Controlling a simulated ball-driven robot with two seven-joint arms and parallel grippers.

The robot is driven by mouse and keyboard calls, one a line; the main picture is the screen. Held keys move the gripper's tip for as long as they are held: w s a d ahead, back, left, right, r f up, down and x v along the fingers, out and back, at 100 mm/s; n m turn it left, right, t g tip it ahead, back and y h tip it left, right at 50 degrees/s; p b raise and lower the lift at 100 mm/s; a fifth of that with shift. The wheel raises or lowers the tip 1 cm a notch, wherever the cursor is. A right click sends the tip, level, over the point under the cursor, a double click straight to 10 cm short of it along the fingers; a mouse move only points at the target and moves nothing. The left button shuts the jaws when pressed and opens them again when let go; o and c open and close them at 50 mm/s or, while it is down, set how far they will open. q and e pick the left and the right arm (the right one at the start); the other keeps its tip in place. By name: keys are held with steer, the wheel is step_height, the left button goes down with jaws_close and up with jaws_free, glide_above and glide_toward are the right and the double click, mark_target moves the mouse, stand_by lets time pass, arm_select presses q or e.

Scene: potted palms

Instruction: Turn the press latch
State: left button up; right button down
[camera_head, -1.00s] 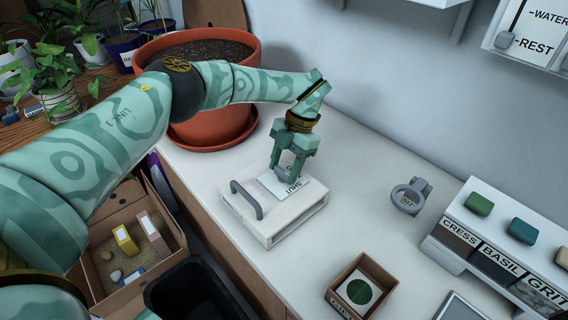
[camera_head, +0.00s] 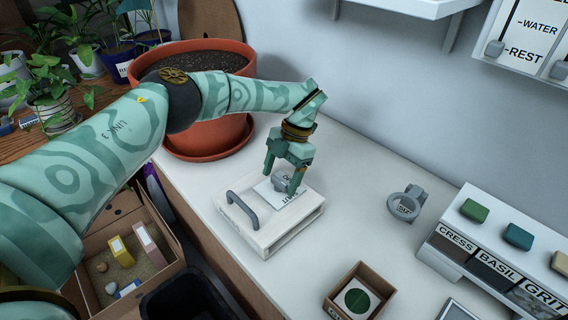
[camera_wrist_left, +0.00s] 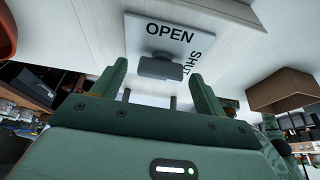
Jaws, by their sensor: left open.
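The press (camera_head: 268,232) is a low white box with a grey bar handle (camera_head: 243,212) on the counter. Its latch (camera_head: 280,181) is a small grey knob on a white plate, partly hidden by my fingers in the head view. In the left wrist view the latch (camera_wrist_left: 161,66) stands below the word OPEN, with SHUT to its right. My left gripper (camera_head: 282,181) is open above the plate, with one finger on either side of the latch; I cannot tell whether they touch it. My right gripper is not in view.
A large terracotta pot (camera_head: 210,140) stands behind my left arm. A grey ring-shaped fixture (camera_head: 405,204), a small brown box (camera_head: 360,293) and a labelled seed rack (camera_head: 490,250) are to the right. The counter between is clear.

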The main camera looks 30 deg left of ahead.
arm_select(q)
steer(key=b+v, duration=0.2)
steer(key=v, duration=1.4)
steer(key=shift+r+b, duration=0.15)
steer(key=shift+b, duration=0.15)
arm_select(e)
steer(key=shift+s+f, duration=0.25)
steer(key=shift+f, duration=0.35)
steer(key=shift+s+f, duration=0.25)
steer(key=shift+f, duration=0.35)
arm_select(q)
steer(key=shift+s, duration=0.2)
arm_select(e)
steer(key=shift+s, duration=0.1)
